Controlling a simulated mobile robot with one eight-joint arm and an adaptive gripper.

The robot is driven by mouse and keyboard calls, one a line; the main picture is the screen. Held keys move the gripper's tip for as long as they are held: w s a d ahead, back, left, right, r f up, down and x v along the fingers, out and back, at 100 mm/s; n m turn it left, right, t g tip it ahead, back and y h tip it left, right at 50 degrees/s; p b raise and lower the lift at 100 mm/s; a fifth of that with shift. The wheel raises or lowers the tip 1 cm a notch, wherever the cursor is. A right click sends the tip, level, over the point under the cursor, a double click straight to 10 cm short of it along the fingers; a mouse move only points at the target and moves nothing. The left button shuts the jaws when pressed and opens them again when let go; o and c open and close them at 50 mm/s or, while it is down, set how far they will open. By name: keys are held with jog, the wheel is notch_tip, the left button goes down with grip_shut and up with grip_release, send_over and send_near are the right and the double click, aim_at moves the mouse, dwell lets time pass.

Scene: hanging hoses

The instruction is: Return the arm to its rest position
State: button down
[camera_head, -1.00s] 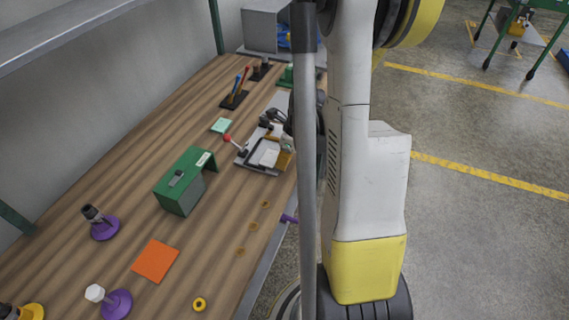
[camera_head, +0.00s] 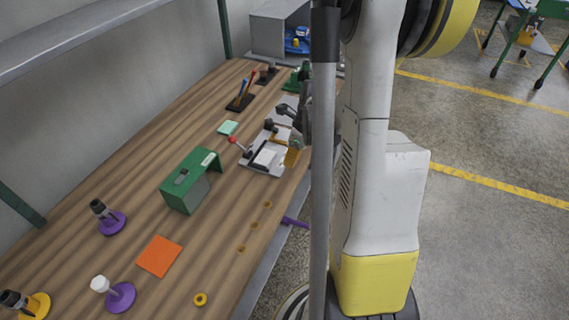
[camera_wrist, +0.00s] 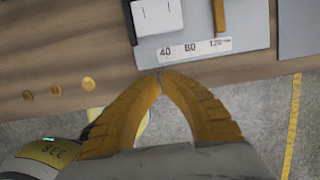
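My gripper (camera_wrist: 160,76) shows in the wrist view as two yellow ribbed fingers whose tips meet. Nothing shows between them. The fingertips are near the edge of the wooden bench, just below a grey fixture plate (camera_wrist: 255,15) marked "40 80 120 mm". In the head view my white and yellow arm stands upright at the right of the bench.
The wooden bench (camera_head: 130,180) holds a green bracket (camera_head: 190,178), an orange square (camera_head: 159,256), purple-based stands (camera_head: 119,297) and a clamp fixture (camera_head: 262,160). A purple handle (camera_head: 295,222) sticks out at the bench edge. Open floor (camera_head: 490,240) lies to the right.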

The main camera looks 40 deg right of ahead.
jog(key=p+v, duration=0.2)
jog(key=v, duration=0.4)
jog(key=shift+w+r, duration=0.15)
jog(key=shift+r, duration=0.3)
